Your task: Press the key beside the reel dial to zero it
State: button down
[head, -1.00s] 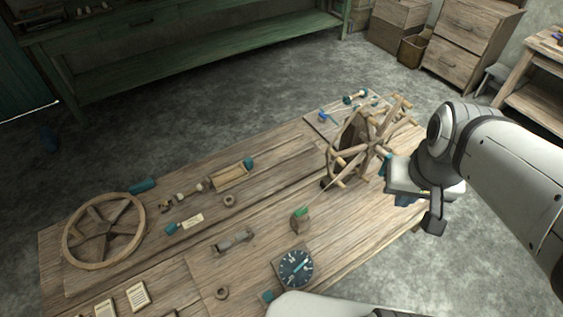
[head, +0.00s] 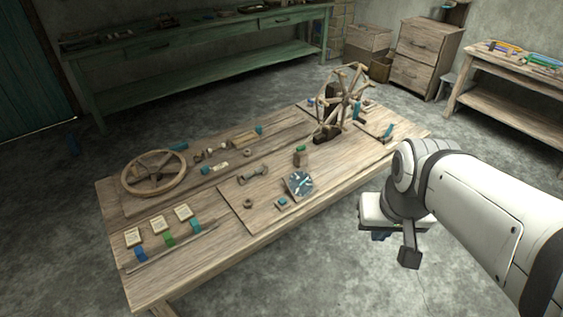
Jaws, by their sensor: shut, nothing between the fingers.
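The round dark blue dial (head: 300,184) with pale marks sits near the front edge of the wooden table. A small teal key (head: 283,203) on a wooden block is just left of and below the dial. The spoked wooden reel (head: 345,102) stands at the table's far right end. My gripper (head: 378,236) is off the table's front edge, to the right of the dial and clear of it. It is shut and empty, with its fingers partly hidden under its pale body.
A spoked wooden wheel (head: 154,173), cards (head: 159,224) and blue and green pieces lie on the left half of the table (head: 240,248). A green bench (head: 200,70) stands behind. Open floor lies in front of the table.

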aim_at(283, 202)
jog(key=z, duration=0.15)
jog(key=k, duration=0.15)
jog(key=u, duration=1.3)
jog(key=i, duration=1)
jog(key=u, duration=0.05)
